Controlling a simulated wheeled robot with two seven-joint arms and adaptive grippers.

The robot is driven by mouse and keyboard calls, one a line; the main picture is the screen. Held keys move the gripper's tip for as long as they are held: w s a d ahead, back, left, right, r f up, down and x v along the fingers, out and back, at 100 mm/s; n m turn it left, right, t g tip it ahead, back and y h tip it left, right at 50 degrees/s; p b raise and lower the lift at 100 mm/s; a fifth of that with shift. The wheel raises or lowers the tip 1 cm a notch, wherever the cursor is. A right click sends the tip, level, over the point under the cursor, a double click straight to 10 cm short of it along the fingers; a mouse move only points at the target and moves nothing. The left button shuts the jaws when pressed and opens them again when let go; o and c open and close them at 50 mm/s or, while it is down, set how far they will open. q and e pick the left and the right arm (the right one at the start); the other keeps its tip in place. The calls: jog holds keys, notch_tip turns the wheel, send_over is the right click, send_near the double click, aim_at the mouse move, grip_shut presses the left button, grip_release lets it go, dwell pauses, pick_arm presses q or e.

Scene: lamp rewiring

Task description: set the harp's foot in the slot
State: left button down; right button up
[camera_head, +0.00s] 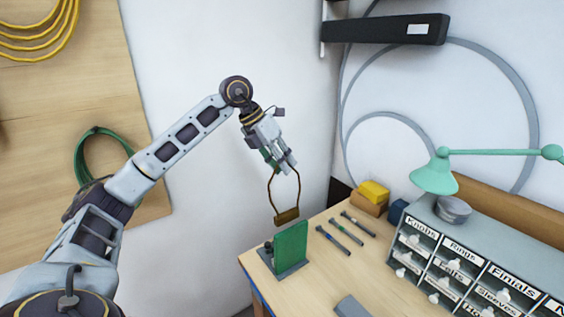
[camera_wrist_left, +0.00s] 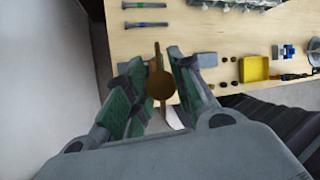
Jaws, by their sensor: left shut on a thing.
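The harp (camera_head: 298,188) is a thin brown wire loop with a brown block-like foot (camera_head: 287,215) at its lower end. My left gripper (camera_head: 285,166) is shut on the top of the harp, which hangs below the fingers. In the left wrist view, a round brown part of the harp (camera_wrist_left: 161,86) shows between the green-padded fingers (camera_wrist_left: 158,72). The foot appears just above the top edge of a green upright panel (camera_head: 291,246) on a dark base. I cannot tell if they touch. I cannot make out the slot. My right gripper is not in view.
Several screwdriver-like tools (camera_head: 339,232) lie right of the panel. A yellow block (camera_head: 373,191) sits behind them. A labelled drawer cabinet (camera_head: 470,255) and a green lamp (camera_head: 434,178) stand at right. A grey block (camera_head: 350,307) lies in front. A yellow tray (camera_wrist_left: 254,68) shows in the left wrist view.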

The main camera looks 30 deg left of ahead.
pick_arm(q)
jog(key=shift+f+b, duration=0.55)
jog(key=shift+f, duration=0.1)
notch_tip(320, 180, down, 13)
jog(key=b, duration=1)
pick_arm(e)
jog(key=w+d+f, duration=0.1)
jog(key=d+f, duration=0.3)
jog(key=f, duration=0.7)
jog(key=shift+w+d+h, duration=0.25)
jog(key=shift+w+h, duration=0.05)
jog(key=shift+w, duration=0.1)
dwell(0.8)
